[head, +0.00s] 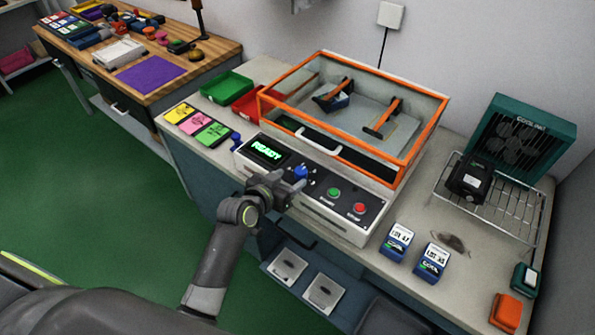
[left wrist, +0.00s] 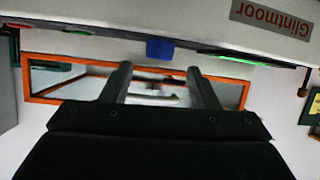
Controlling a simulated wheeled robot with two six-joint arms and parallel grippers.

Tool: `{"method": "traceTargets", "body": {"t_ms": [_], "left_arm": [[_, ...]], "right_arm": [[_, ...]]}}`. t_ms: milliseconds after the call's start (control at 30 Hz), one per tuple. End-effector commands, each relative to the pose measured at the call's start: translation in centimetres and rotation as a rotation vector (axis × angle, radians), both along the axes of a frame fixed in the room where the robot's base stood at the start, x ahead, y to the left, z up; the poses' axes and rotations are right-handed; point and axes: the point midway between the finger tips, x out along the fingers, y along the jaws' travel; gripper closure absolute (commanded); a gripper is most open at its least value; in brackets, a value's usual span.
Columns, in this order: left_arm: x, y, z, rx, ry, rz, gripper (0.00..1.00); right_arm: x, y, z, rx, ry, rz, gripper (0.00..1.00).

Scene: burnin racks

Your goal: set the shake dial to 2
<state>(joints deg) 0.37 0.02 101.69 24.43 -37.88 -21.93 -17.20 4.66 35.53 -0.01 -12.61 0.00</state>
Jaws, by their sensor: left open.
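The shake dial (head: 301,171) is a blue knob on the sloped front panel (head: 322,188) of the orange-framed machine, right of the lit READY display (head: 268,151). Its pointer and numbers are too small to read. My left gripper (head: 287,184) is open just in front of the dial, partly covering the panel around it. In the left wrist view the picture is upside down; the dial (left wrist: 160,49) shows beyond and between the open fingers of my left gripper (left wrist: 158,75), apparently not gripped. My right gripper is not in view.
A green button (head: 334,193) and a red button (head: 360,208) sit right of the dial. The machine's clear box (head: 437,118) stands behind the panel. Two blue-and-white boxes (head: 397,240) and a wire rack (head: 520,205) are to the right. Coloured cards (head: 195,123) lie left.

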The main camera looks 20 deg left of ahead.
Motion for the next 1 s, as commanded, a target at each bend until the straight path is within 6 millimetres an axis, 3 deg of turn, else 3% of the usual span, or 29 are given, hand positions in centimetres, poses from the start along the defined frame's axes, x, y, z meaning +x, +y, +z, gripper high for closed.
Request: {"method": "traceTargets", "body": {"t_ms": [333,800,1000], "left_arm": [[3.7,-1.1,-1.5,-0.001,0.000,-0.001,0.45],[4.5,-1.3,-1.9,-0.001,-0.001,0.000,0.45],[4.5,-1.3,-1.9,-0.001,0.000,0.000,0.69]], "right_arm": [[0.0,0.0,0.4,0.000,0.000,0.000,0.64],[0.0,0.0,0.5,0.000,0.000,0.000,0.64],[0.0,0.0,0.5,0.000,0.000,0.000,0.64]]}}
